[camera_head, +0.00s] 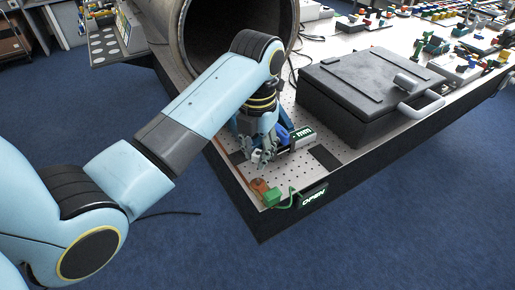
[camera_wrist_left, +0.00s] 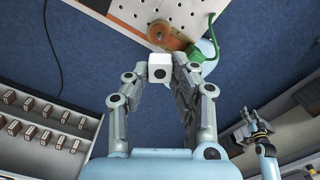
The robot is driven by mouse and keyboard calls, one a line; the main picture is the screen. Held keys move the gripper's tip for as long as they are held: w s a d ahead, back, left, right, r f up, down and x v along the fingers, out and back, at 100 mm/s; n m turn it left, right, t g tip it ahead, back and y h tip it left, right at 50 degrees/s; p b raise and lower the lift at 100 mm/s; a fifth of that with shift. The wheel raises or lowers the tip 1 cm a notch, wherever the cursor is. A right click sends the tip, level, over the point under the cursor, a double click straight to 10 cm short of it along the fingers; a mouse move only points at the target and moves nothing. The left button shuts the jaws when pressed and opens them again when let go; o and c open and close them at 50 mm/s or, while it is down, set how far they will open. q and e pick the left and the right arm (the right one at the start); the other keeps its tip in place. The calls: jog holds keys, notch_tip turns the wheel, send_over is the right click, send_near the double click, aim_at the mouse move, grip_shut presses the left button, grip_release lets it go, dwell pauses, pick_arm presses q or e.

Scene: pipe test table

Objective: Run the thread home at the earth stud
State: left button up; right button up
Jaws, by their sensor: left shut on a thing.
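A copper-brown round piece (camera_head: 259,186) sits at the near corner of the perforated table top; I take it for the earth stud's place. It also shows in the left wrist view (camera_wrist_left: 158,32). A green clamp (camera_head: 272,197) with a green lead is beside it. My left gripper (camera_head: 262,157) is above the table, just behind the brown piece. In the left wrist view, its fingers (camera_wrist_left: 161,72) are shut on a small white block (camera_wrist_left: 160,66) with a dark round mark. The stud's thread is too small to make out. My right gripper (camera_wrist_left: 257,130) shows small, its fingers unclear.
An OPEN sign (camera_head: 313,197) is on the table's front edge. A meter (camera_head: 303,134) stands right of my left gripper. A black case (camera_head: 365,90) and a large pipe (camera_head: 182,35) stand farther back. Blue floor lies beyond the corner.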

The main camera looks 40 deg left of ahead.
pick_arm(q)
notch_tip(320, 180, down, 3)
jog(key=shift+f+b, duration=0.1)
jog(key=shift+b, duration=0.9)
notch_tip(320, 180, down, 2)
jog(key=shift+f+b, duration=0.1)
jog(key=shift+b, duration=0.95)
jog(key=shift+f+b, duration=0.3)
jog(key=shift+r, duration=0.2)
pick_arm(e)
jog(key=f, duration=0.1)
jog(key=w+f, duration=0.1)
jog(key=f, duration=0.2)
jog(key=shift+w+a+f, duration=0.1)
jog(key=shift+w+a, duration=0.2)
jog(key=shift+a, duration=0.05)
pick_arm(q)
jog(key=shift+p, duration=0.3)
pick_arm(e)
jog(key=shift+w+d, duration=0.15)
pick_arm(q)
jog(key=shift+f+b, duration=0.45)
pick_arm(e)
jog(key=shift+a+f, duration=0.3)
jog(key=shift+f, duration=0.1)
